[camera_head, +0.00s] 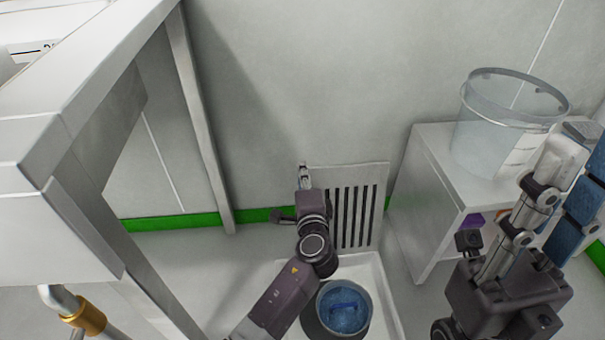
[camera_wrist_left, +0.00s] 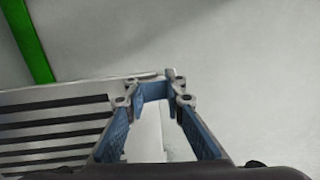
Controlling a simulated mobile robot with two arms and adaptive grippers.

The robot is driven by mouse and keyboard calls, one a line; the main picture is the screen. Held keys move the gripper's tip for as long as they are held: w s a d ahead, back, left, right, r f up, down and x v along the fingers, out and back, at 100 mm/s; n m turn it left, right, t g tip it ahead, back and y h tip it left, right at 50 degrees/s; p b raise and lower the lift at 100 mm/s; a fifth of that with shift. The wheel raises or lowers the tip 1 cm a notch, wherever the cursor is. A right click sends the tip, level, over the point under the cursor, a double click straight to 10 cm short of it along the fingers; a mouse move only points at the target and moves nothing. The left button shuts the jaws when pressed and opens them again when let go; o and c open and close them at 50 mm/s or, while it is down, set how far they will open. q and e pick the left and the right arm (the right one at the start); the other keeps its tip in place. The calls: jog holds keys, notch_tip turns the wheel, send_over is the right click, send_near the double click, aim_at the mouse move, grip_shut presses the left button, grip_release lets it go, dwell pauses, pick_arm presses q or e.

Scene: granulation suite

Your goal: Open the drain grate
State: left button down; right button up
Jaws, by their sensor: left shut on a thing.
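The drain grate (camera_head: 378,206), a pale plate with dark slots, stands raised and steeply tilted in front of the wall, behind a white-rimmed recess (camera_head: 388,300). My left gripper (camera_head: 304,172) is at its upper left edge, shut on it. In the left wrist view the slotted grate (camera_wrist_left: 60,92) fills the left side, and the fingertips of my left gripper (camera_wrist_left: 156,84) meet at its edge; the exact contact is hard to see. My right gripper (camera_head: 577,160) is raised at the right, away from the grate, its fingers apart and empty.
A round grey container with blue contents (camera_head: 343,306) sits in the recess. A white cabinet (camera_head: 425,165) at the right carries a clear bucket (camera_head: 505,120). A pale frame (camera_head: 150,70) stands at the left. A green strip (camera_head: 170,222) runs along the wall foot.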

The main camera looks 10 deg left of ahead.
pick_arm(q)
jog(key=v, duration=1.2)
